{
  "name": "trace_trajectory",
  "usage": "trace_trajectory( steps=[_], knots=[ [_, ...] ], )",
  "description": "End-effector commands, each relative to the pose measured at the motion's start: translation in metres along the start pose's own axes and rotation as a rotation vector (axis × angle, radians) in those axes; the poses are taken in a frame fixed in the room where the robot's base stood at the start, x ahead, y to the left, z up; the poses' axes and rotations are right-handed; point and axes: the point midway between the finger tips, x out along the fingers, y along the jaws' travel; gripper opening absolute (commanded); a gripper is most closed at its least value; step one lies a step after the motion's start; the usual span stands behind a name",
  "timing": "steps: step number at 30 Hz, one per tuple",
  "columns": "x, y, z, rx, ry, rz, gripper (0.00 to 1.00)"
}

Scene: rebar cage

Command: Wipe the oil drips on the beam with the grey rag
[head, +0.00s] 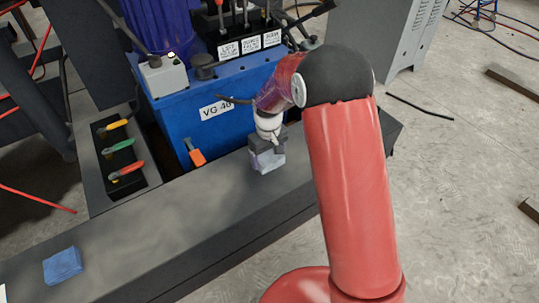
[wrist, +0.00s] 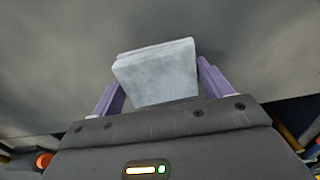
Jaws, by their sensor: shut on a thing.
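My gripper (wrist: 160,76) is shut on the grey rag (wrist: 157,72), a folded pale grey pad held between its two purple fingers. In the head view my gripper (head: 266,157) points down at the dark grey beam (head: 200,222), close to its top near the blue power unit. The rag shows there as a small pale patch (head: 271,160) low between the fingers; I cannot tell whether it touches the beam. The beam top has faint darker smudges, but no clear oil drips can be made out. The wrist view shows the blurred grey beam surface beyond the rag.
A blue folded cloth or sponge (head: 62,266) lies on the beam's left end. The blue power unit (head: 220,108) with levers stands just behind my gripper. A dark tray (head: 126,160) holds tools with yellow, green and red handles. The beam between cloth and gripper is clear.

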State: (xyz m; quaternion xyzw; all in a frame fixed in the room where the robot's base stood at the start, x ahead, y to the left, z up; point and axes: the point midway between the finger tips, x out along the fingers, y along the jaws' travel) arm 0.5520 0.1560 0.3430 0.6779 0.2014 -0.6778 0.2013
Motion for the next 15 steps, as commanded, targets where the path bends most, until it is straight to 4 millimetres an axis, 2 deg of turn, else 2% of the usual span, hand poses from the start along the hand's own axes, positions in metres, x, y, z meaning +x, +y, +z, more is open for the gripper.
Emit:
trace_trajectory(
  steps=[3, 5, 6, 15],
  knots=[
    [-0.002, -0.002, 0.0, 0.002, -0.001, 0.0, 0.56],
    [-0.012, -0.001, -0.001, 0.002, 0.002, 0.0, 0.56],
    [-0.023, -0.001, 0.0, 0.003, 0.003, 0.001, 0.56],
    [-0.049, 0.0, 0.001, 0.005, -0.001, 0.0, 0.56]
  ],
)
